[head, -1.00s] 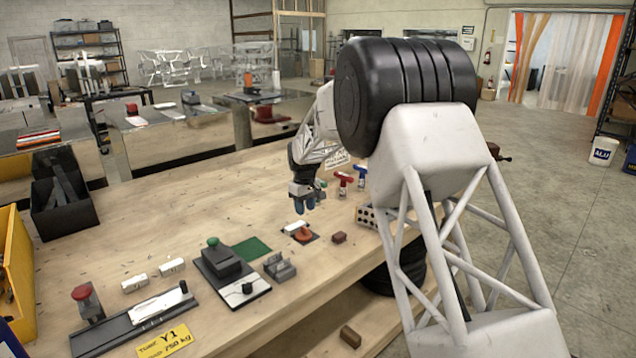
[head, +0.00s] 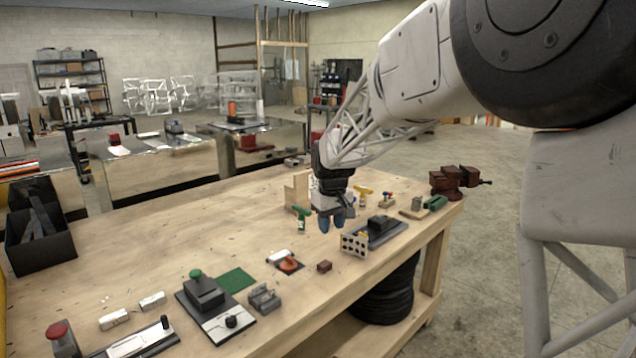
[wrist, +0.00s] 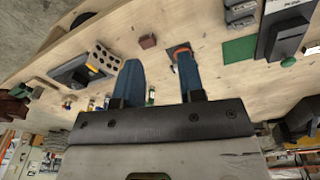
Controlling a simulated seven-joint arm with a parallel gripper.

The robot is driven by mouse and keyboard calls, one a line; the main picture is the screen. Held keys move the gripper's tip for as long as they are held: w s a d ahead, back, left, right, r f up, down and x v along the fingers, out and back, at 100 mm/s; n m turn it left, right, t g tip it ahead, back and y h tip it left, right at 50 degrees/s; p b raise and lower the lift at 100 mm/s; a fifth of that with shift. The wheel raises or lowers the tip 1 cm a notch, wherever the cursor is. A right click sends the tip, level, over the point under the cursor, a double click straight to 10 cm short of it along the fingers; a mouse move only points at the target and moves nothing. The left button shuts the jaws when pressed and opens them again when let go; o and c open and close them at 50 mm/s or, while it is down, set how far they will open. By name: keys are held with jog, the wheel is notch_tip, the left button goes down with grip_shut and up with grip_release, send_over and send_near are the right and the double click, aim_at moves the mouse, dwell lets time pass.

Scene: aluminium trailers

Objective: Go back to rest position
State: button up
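My gripper (head: 338,222) hangs above the wooden workbench (head: 150,240), near its middle right part, with the fingers pointing down. In the wrist view its two blue fingers (wrist: 158,80) stand apart with bare bench between them, and nothing is held. In the head view, a block with holes (head: 354,245) is just right of and below the fingertips. A green-handled tool (head: 301,219) stands to their left, and a yellow-handled one (head: 362,196) is behind to the right. The bench surface right below the fingers is partly hidden.
A red-brown vise (head: 455,181) sits at the bench's right end. An orange-red round item (head: 289,264) and a small brown block (head: 324,266) lie in front of the gripper. A black bin (head: 40,222) stands at far left. The middle left of the bench is clear.

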jog(key=s+d+r+m, duration=0.1)
jog(key=s+d+r, duration=0.15)
jog(key=s, duration=0.55)
jog(key=s+d+r+m+t, duration=0.1)
jog(key=s+d, duration=0.3)
jog(key=s, duration=0.3)
jog(key=s+d+r+m, duration=0.1)
jog(key=s+d, duration=0.3)
jog(key=s, duration=0.4)
jog(key=s+d+f+m, duration=0.1)
jog(key=s+d+f, duration=0.1)
jog(key=s, duration=0.9)
jog(key=s+d+f+m, duration=0.2)
jog(key=s+f, duration=0.1)
jog(key=s, duration=0.7)
jog(key=shift+s+d+t, duration=0.3)
jog(key=shift+s+t, duration=0.05)
jog(key=shift+t, duration=0.05)
